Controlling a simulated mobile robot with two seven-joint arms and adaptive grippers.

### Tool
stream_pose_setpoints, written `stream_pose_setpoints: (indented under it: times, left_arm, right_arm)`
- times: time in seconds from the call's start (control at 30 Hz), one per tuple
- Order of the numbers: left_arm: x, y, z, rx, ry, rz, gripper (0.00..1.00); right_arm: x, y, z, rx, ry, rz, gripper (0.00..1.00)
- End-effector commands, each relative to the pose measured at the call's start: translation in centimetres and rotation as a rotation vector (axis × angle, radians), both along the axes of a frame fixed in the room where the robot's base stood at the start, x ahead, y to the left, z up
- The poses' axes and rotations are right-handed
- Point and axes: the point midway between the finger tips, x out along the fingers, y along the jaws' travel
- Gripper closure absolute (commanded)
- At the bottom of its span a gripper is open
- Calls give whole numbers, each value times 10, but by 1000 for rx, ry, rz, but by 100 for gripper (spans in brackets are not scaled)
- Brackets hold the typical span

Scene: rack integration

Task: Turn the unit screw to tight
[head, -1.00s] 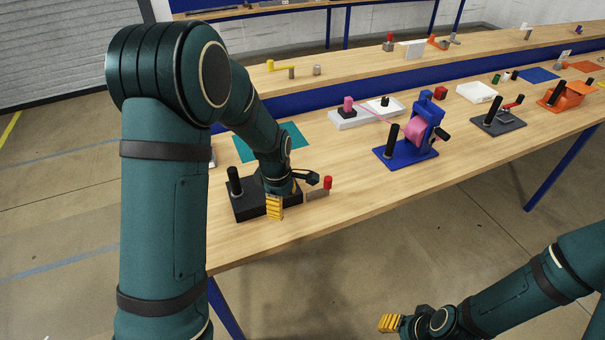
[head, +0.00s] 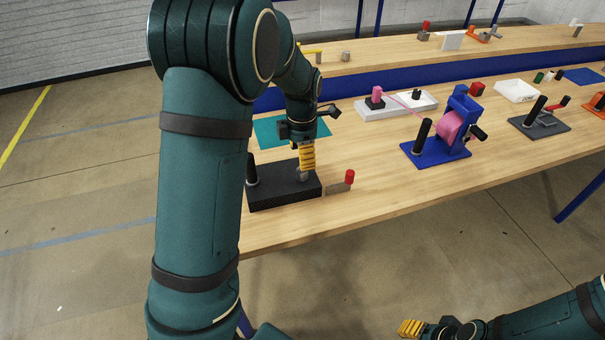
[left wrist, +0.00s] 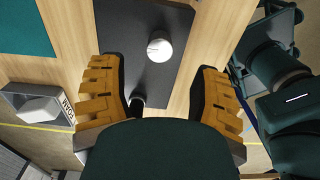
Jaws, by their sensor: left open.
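The black unit (head: 270,196) sits near the front left of the bench, with an upright black post (head: 251,170) at its left end. A pale round screw head (head: 303,174) stands on its top; in the left wrist view the screw (left wrist: 158,47) is a silver-white knob on the dark plate (left wrist: 127,35). My left gripper (head: 307,158) is above the unit, close to the screw. In the left wrist view its yellow fingers (left wrist: 158,75) are wide apart and empty, the screw beyond the tips. My right gripper (head: 411,328) is at the bottom, away from the bench; its opening is unclear.
A red-topped piece (head: 349,178) stands just right of the unit. A teal mat (head: 268,131) lies behind it. A blue stand with a pink reel (head: 447,148) and a white tray (head: 370,112) are farther right.

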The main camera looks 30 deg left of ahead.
Motion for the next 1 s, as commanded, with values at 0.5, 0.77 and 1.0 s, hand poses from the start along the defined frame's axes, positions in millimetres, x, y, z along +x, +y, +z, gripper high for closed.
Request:
stream_pose_setpoints:
  times: [0.5,0.77,1.0]
  left_arm:
    - [0,0,-61,0,0,-1,37]
    - [0,0,-61,-1,-1,-1,37]
    - [0,0,-61,-1,-1,-1,100]
  right_arm:
    - [4,-1,-18,-2,-9,-3,53]
    - [4,-1,-18,-2,-9,-3,53]
    - [4,-1,-18,-2,-9,-3,53]
